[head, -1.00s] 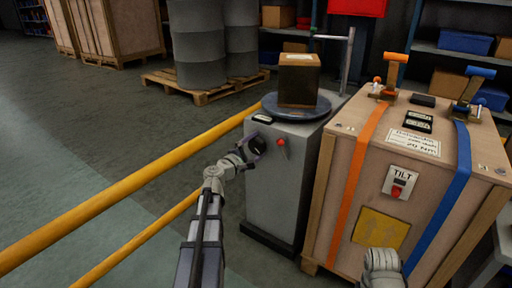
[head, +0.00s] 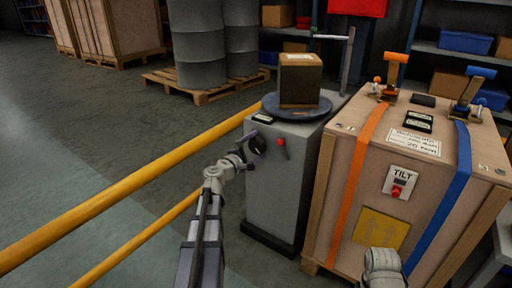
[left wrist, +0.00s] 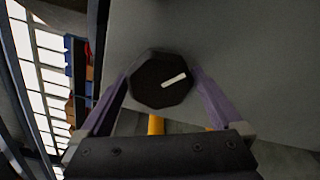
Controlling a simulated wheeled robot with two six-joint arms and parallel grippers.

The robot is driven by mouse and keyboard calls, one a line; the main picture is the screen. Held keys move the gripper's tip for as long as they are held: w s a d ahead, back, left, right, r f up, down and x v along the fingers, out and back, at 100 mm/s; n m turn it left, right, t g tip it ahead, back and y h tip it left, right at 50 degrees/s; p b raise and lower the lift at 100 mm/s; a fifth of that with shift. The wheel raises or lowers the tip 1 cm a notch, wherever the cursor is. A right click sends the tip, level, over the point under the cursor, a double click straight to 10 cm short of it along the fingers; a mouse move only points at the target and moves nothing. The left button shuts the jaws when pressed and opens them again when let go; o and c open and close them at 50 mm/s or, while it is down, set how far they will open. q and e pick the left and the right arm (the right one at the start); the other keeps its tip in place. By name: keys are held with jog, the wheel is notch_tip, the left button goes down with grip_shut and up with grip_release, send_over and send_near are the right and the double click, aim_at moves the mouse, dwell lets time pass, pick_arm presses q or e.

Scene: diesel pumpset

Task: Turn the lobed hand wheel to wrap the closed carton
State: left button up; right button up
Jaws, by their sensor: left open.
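The lobed hand wheel (head: 259,146) is black and sits on the front of a grey cabinet (head: 275,195). In the left wrist view the wheel (left wrist: 150,85) shows a white pointer mark slanting up to the right. My left gripper (head: 250,149) is at the wheel. Its purple fingers (left wrist: 160,80) are open, one on each side of the wheel; I cannot tell whether they touch it. The closed carton (head: 300,84) is brown and stands upright on a round blue-grey turntable (head: 320,108) on the cabinet. My right gripper is out of view.
A red lever (head: 281,147) is right of the wheel. An upright post (head: 347,62) stands behind the carton. A large strapped crate (head: 320,215) is close on the right. Yellow rails (head: 130,182) run along the left. Drums (head: 199,50) stand on a pallet behind.

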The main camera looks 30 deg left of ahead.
pick_arm(q)
jog(key=s, duration=0.7)
jog(key=shift+s+a, duration=0.3)
jog(key=shift+s, duration=0.05)
dwell(0.5)
